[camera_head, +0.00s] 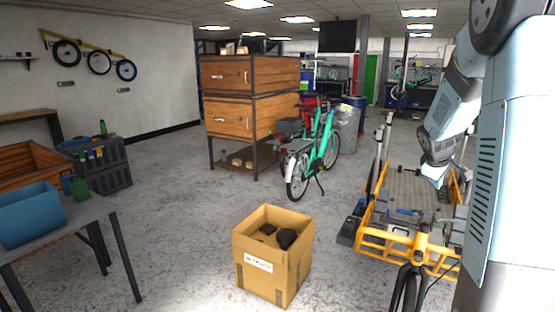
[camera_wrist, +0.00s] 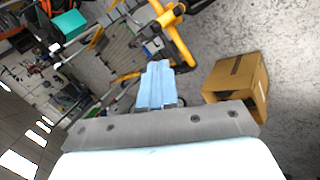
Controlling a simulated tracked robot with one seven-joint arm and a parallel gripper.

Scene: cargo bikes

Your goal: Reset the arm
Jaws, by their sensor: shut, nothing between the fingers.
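My arm (camera_head: 456,98) reaches down from the upper right in the head view, its links bent. My gripper (camera_head: 437,182) points down above the platform of a yellow cargo bike (camera_head: 397,246). In the wrist view, the pale blue fingers of my gripper (camera_wrist: 157,85) are closed together and hold nothing. The fingers look clear of the bike and the box. Part of the bike is hidden behind my own body in the head view.
An open cardboard box (camera_head: 262,275) with dark items stands on the floor left of the bike. A green bicycle (camera_head: 318,155) and a wooden drawer cabinet (camera_head: 228,75) stand farther back. A table with a blue bin (camera_head: 30,215) is at left.

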